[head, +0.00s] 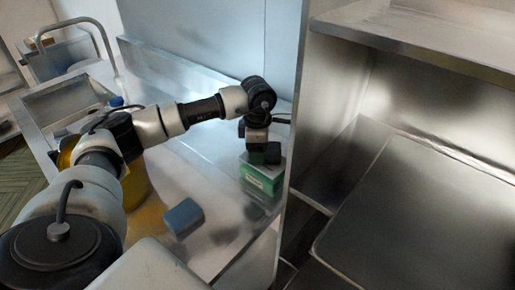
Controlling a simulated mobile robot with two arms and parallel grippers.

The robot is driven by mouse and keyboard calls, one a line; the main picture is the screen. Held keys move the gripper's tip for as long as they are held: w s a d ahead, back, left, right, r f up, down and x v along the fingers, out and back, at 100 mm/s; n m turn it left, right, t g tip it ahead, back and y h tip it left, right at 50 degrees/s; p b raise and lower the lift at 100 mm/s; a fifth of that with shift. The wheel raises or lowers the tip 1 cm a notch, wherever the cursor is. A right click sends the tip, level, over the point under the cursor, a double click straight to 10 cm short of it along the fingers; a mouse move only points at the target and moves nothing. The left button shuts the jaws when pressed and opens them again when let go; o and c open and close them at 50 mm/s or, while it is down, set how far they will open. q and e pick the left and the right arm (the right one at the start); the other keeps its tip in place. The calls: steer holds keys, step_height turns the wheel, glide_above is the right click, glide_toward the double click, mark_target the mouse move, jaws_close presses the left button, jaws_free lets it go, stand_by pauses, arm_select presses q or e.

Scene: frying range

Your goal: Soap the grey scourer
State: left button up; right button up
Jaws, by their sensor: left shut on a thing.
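My left gripper (262,154) points down at the back right of the steel counter, beside the upright panel. It is shut on a green box-like block (262,178) with a pale top edge; the fingers hide part of its top. A blue-grey block (184,218), the only thing here that could be the grey scourer, lies on the counter nearer to me, apart from the gripper. My right gripper is not in view.
An amber container (135,188) stands left of the blue-grey block, partly hidden by my left arm. A sink with a curved tap (103,38) is at the far left. A steel upright panel (290,140) bounds the counter on the right, with steel shelving beyond.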

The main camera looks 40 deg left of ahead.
arm_select(q)
steer(key=shift+f+b, duration=0.85)
steer(key=shift+f, duration=0.2)
stand_by(1.7)
steer(key=shift+r+p, duration=2.25)
steer(key=shift+r, duration=1.4)
steer(key=shift+f, duration=0.15)
